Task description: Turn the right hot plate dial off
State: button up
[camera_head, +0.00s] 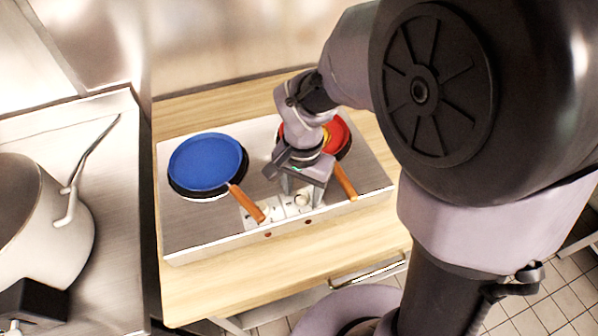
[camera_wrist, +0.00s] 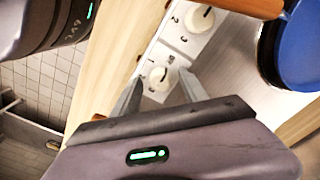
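The hot plate (camera_head: 200,240) is a steel unit on a wooden counter, with two white dial panels at its front middle. The right dial (camera_head: 301,199) is a round white knob; it also shows in the wrist view (camera_wrist: 163,79). My gripper (camera_head: 302,196) is low over the right panel. In the wrist view its two fingers (camera_wrist: 160,77) are spread, one on each side of the right dial, with a gap showing beside the knob. I cannot tell whether either finger touches it. The left dial (camera_wrist: 200,19) is beyond, on the neighbouring panel.
A blue pan (camera_head: 207,163) with a wooden handle sits on the left plate. A red pan (camera_head: 338,136) sits on the right plate, partly hidden by my arm; its handle (camera_head: 345,182) reaches close to my gripper. A large pot (camera_head: 50,220) stands at the left.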

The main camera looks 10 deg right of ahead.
aim_at(302, 194)
notch_tip(302, 194, up, 17)
jog(key=p, duration=0.6)
jog(key=shift+r+p, duration=0.2)
jog(key=shift+p, duration=0.2)
jog(key=s+d+f+n+t+y+b, duration=0.1)
jog(key=s+f+n+t+y+b, duration=0.1)
jog(key=s+t+b, duration=0.3)
jog(key=s+f+n+b, duration=0.1)
jog(key=s+b, duration=0.2)
jog(key=s, duration=0.3)
jog(key=shift+s+d+f+t, duration=0.2)
jog(key=shift+d+f+t, duration=0.1)
jog(key=shift+t, duration=0.1)
